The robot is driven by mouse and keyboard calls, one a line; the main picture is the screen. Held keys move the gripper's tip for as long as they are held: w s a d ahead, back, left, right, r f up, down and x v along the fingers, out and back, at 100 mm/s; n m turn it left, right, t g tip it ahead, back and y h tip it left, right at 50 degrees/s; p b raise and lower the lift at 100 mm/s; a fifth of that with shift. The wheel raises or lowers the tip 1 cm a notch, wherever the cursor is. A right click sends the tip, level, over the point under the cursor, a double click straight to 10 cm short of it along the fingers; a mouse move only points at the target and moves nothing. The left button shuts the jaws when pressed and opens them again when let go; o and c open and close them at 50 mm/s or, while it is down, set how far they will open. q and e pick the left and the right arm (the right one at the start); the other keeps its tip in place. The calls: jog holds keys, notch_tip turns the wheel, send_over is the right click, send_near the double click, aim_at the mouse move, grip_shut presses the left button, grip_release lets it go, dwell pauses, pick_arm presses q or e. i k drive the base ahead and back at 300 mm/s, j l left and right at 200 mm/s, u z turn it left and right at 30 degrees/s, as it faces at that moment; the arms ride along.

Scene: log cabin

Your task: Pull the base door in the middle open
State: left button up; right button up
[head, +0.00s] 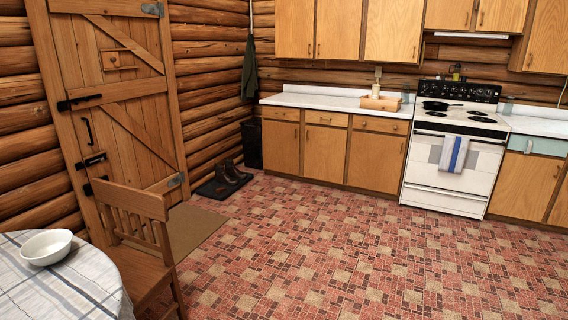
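The base cabinets stand along the back wall, left of the stove, with three wooden doors under a row of drawers. The middle base door (324,154) is closed, flush with its frame. The left base door (280,147) and the right base door (376,162) beside it are closed too. A drawer (326,118) sits shut right above the middle door. Any handle on the middle door is too small to make out clearly. Neither of my grippers is in view.
The tiled floor (330,245) before the cabinets is clear. A white stove (455,150) stands to their right. A wooden chair (140,235) and round table (75,290) are at the near left. Boots (228,172) on a mat lie left of the cabinets.

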aim_at(325, 148)
jog(key=i, duration=5.75)
jog(key=i+z, duration=0.15)
jog(key=i, duration=0.4)
jog(key=i+j+z, duration=0.1)
jog(key=i, duration=0.45)
jog(key=i+j+z, duration=0.15)
jog(key=i, duration=0.4)
jog(key=j, duration=0.1)
